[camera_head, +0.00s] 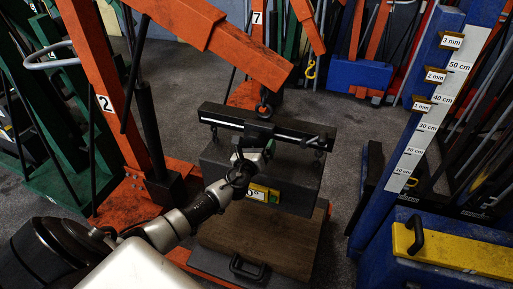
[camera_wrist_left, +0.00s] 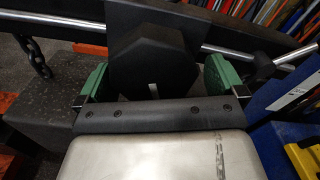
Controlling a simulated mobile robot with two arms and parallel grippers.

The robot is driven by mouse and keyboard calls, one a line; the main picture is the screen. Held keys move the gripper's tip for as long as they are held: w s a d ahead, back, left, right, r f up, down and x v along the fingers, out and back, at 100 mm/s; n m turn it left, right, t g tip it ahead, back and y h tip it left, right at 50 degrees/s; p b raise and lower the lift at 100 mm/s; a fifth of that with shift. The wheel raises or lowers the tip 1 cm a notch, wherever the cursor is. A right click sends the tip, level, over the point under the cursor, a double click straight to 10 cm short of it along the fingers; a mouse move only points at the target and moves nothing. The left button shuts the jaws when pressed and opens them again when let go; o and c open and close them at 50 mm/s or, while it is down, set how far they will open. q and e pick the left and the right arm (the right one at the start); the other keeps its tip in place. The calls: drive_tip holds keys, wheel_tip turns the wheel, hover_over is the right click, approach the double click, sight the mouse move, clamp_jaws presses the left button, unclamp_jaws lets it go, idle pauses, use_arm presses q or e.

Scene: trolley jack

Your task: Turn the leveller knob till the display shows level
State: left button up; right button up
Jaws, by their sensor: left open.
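The leveller is a black beam (camera_head: 225,117) hanging from the orange crane's hook, with a dark grey block (camera_head: 298,180) below it. The dark, many-sided leveller knob (camera_wrist_left: 153,58) shows in the left wrist view, with a pale mark on its face. My left gripper (camera_head: 254,152) is open at the beam's middle. In the left wrist view its green finger pads stand either side of the knob, and I cannot tell whether they touch it. The yellow display (camera_head: 265,193) is on the block's front, partly behind my gripper; its reading is too small to tell.
A wooden board (camera_head: 262,236) lies under the hanging block. The orange crane's post (camera_head: 103,90) stands left of my arm. A blue post with a centimetre scale (camera_head: 425,115) and a blue case with a yellow top (camera_head: 460,252) are at the right.

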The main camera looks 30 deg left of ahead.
use_arm(q)
drive_tip(key=v, duration=1)
drive_tip(key=shift+s+d, duration=0.2)
drive_tip(key=shift+s, duration=0.15)
drive_tip(key=s+f+n+g, duration=0.3)
drive_tip(key=s+f+n, duration=0.15)
drive_tip(key=f, duration=0.55)
drive_tip(key=s+f+n+g+h, duration=0.1)
drive_tip(key=s+f+n+g, duration=0.3)
drive_tip(key=f, duration=0.6)
drive_tip(key=s+f+n+g, duration=0.3)
drive_tip(key=s+f+n, duration=0.25)
drive_tip(key=f, duration=0.45)
drive_tip(key=s+d+f+n+g+h, duration=0.1)
drive_tip(key=s+d+f+n+g, duration=0.1)
drive_tip(key=s, duration=0.7)
drive_tip(key=s+d+f+n+g+h, duration=0.1)
drive_tip(key=s+d+f+n, duration=0.4)
drive_tip(key=s, duration=0.5)
drive_tip(key=s+d+f+n+g+h, duration=0.1)
drive_tip(key=s+d+f+n+g, duration=0.2)
drive_tip(key=s+f+n, duration=0.3)
drive_tip(key=s+d+f, duration=0.1)
drive_tip(key=s+f, duration=0.1)
drive_tip(key=s, duration=0.1)
drive_tip(key=shift+s+f+g, duration=0.3)
drive_tip(key=shift+s+f, duration=0.1)
